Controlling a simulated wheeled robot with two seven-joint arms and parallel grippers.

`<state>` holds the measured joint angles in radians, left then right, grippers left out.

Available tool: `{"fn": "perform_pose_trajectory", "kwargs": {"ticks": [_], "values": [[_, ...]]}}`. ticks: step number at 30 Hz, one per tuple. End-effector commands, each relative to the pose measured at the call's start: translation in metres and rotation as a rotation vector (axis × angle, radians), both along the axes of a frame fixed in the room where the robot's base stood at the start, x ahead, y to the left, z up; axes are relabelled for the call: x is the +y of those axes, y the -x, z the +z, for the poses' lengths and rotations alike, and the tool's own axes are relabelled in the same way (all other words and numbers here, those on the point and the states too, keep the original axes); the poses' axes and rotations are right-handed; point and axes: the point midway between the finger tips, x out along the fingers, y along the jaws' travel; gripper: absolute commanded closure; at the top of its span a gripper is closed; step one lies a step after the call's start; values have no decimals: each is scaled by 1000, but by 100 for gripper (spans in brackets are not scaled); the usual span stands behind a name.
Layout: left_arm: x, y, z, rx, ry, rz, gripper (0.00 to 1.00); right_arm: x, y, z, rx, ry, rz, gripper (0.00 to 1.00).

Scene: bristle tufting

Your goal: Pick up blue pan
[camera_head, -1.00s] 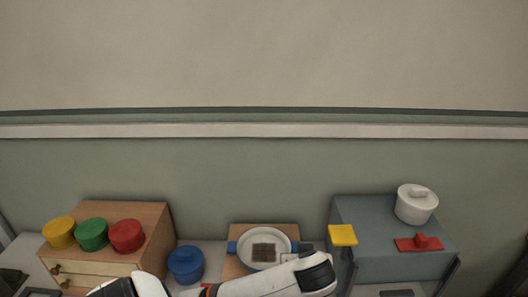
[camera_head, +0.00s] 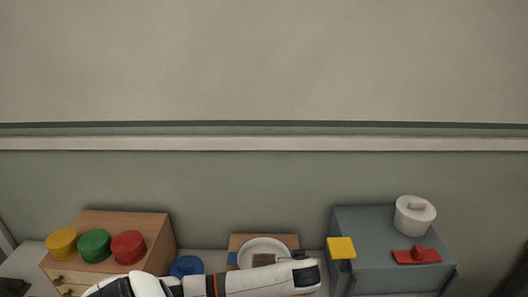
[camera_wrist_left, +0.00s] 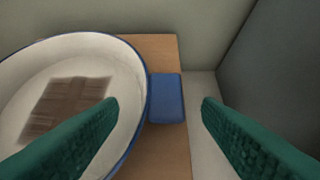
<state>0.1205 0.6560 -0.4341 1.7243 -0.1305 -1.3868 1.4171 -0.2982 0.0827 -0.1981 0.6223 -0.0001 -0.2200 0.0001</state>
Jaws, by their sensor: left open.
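The pan is white inside with a blue rim and blue handles; the pan (camera_head: 281,245) sits on a wooden board in the head view, partly hidden by my arm. In the left wrist view the pan (camera_wrist_left: 125,75) fills the left side, with a brown patterned square (camera_wrist_left: 68,105) in it. Its blue handle (camera_wrist_left: 167,98) lies between the green fingers of my left gripper (camera_wrist_left: 160,103), which is open. The fingers do not touch the handle. In the head view the left gripper's fingers are not visible. My right gripper is not in view.
A blue pot (camera_head: 187,265) stands left of the board (camera_head: 238,240). A wooden drawer box (camera_head: 155,228) carries yellow, green and red round containers. A grey box (camera_head: 370,235) on the right holds a white pot (camera_head: 414,215), a red lid (camera_head: 417,256) and a yellow block (camera_head: 341,247).

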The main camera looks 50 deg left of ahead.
Motion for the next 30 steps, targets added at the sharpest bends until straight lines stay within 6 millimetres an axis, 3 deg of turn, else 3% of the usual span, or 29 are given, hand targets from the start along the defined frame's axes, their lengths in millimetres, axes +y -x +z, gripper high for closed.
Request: {"fn": "perform_pose_trajectory", "kwargs": {"ticks": [11, 21, 30], "values": [[7, -5, -9, -1, 1, 0, 43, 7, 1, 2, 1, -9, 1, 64], [6, -5, -9, -1, 1, 0, 98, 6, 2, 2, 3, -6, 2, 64], [6, -6, -7, -3, 0, 1, 100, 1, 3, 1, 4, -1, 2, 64]]}}
